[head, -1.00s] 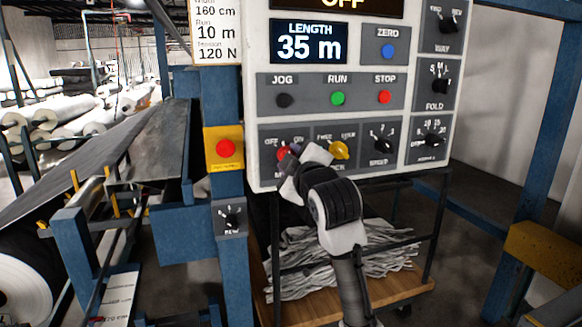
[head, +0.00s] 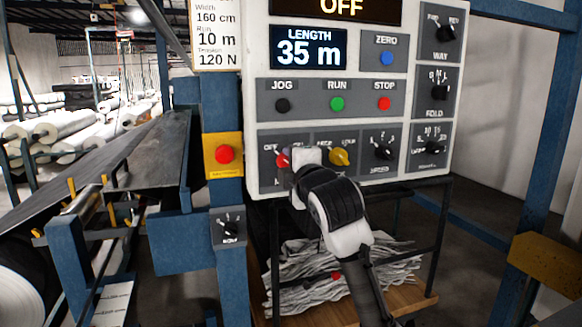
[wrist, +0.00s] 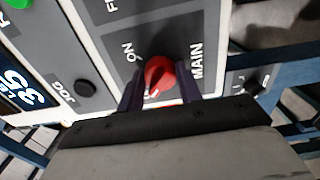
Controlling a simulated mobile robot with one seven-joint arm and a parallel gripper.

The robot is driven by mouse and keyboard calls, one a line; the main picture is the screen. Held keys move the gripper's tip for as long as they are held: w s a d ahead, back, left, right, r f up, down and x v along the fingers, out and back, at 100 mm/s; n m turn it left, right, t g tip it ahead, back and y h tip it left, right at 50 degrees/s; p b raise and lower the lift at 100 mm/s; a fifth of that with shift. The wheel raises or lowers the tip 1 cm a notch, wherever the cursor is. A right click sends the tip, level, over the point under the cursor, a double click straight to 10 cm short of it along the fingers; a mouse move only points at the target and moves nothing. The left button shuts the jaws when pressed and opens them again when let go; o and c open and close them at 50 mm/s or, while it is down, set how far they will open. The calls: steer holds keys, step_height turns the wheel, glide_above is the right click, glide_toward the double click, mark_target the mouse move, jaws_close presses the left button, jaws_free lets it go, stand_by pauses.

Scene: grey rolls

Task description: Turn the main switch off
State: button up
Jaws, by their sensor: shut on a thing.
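The main switch (head: 282,159) is a red knob at the lower left of the control panel, mostly hidden behind my gripper in the head view. In the wrist view the red knob (wrist: 159,76) shows clearly, with "ON" printed on its left and "MAIN" on its right. My gripper (wrist: 159,88) has one dark finger on each side of the knob and is shut on it. In the head view my gripper (head: 290,157) is at the panel face. I cannot tell exactly which mark the knob points to. The top display (head: 341,8) reads "OFF".
A yellow knob (head: 340,157) sits close to the right of my gripper. JOG, RUN and STOP buttons (head: 337,104) are above. A red button on a yellow plate (head: 224,154) is on the blue post to the left. Crumpled grey material (head: 310,290) lies below.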

stand_by(0.4)
steer(key=o, duration=1)
steer(key=shift+s, duration=0.15)
steer(key=b+v, duration=0.2)
steer(key=v, duration=1.1)
steer(key=shift+s+b, duration=0.25)
steer(key=shift+b, duration=0.05)
steer(key=shift+d, duration=0.15)
